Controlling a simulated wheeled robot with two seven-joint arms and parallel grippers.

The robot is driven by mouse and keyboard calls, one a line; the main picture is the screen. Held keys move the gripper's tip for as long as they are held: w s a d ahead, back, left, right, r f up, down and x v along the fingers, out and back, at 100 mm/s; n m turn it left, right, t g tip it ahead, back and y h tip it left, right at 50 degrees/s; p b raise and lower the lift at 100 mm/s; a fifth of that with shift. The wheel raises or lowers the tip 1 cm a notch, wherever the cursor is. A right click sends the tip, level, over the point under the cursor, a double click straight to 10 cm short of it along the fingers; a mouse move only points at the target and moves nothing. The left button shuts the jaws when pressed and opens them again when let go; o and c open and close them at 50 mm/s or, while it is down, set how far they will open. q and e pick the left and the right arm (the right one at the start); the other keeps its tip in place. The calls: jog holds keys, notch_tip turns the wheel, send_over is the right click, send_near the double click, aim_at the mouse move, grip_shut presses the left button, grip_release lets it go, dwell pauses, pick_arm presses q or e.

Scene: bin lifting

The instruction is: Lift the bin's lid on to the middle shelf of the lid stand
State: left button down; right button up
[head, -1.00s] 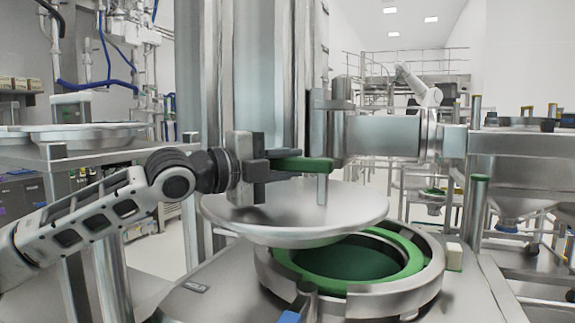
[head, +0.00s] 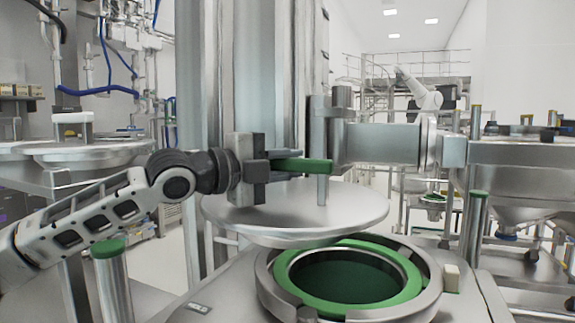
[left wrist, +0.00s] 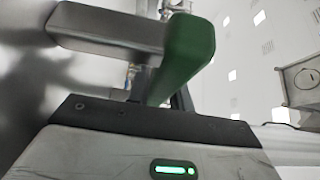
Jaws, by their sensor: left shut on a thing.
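My left gripper (head: 268,170) is shut on the green handle (head: 308,165) of the bin's lid (head: 290,215). The lid is a wide silver disc, held roughly level above and slightly left of the bin's mouth, with a gap below it. The bin's round opening, with its green ring (head: 398,293), is uncovered. In the left wrist view the green handle (left wrist: 190,55) shows close up beyond the gripper body. A stand (head: 55,175) at the left bears lid-like discs (head: 100,152); I cannot tell its middle shelf. My right gripper is out of view.
A thick steel column (head: 240,80) rises behind the lid, with a horizontal steel arm (head: 385,140) to its right. Green-topped posts stand at left (head: 112,280) and right (head: 475,230). A hopper frame (head: 525,155) fills the right side.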

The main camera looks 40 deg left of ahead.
pick_arm(q)
jog(key=shift+s+r+p, duration=0.1)
jog(key=shift+r+p, duration=1.25)
jog(key=shift+r, duration=0.6)
jog(key=shift+r+p, duration=0.35)
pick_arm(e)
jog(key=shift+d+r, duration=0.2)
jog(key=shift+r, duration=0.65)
